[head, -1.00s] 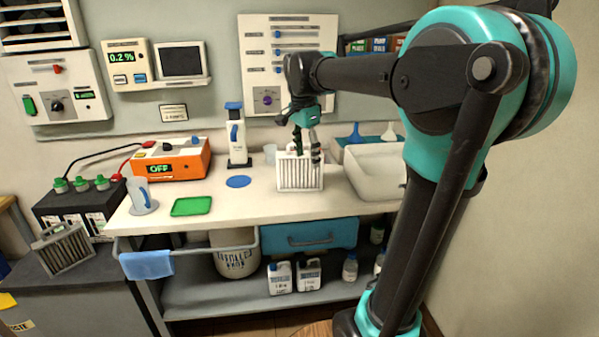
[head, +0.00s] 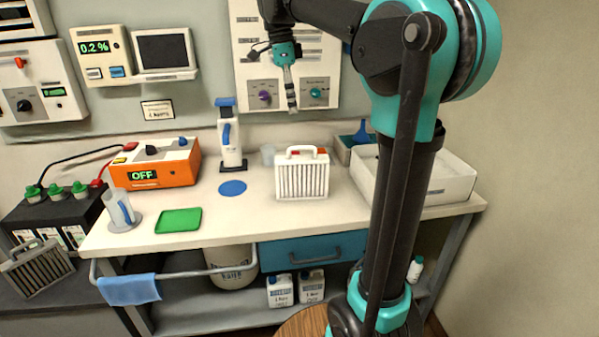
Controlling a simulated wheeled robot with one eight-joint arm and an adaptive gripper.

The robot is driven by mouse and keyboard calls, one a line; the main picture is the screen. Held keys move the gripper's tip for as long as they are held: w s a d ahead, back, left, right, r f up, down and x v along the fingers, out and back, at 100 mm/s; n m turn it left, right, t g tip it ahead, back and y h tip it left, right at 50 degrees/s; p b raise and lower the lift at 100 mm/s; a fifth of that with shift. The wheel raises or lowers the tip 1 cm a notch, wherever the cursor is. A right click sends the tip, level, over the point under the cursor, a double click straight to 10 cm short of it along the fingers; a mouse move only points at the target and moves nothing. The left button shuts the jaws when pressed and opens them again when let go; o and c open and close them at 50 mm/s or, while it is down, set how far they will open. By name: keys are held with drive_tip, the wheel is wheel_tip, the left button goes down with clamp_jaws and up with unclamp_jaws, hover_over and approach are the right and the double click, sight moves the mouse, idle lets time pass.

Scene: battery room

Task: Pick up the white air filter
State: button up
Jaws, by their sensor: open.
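The white air filter (head: 302,178) stands upright on the white workbench, with a handle on top and dark vertical slats on its front. My gripper (head: 291,103) hangs above the filter, clear of its handle, in front of the wall panel. It holds nothing. Its fingers are seen nearly edge-on, so the gap between them is hard to see.
A white tub (head: 447,178) and a blue bin stand right of the filter. A blue-handled tester (head: 230,145), a blue disc (head: 232,188), a green tray (head: 179,220) and an orange charger (head: 157,166) are to the left. Another grey filter (head: 38,268) leans by the battery.

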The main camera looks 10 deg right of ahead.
hover_over(301, 158)
drive_tip(key=a, duration=0.1)
wheel_tip(301, 158, down, 12)
drive_tip(key=shift+r, duration=0.1)
drive_tip(key=shift+w+d+f, duration=0.1)
drive_tip(key=shift+d+f, duration=0.15)
drive_tip(key=shift+f, duration=1.1)
drive_tip(key=shift+d+f, duration=0.2)
drive_tip(key=shift+f, duration=1.1)
drive_tip(key=shift+c, duration=0.2)
clamp_jaws()
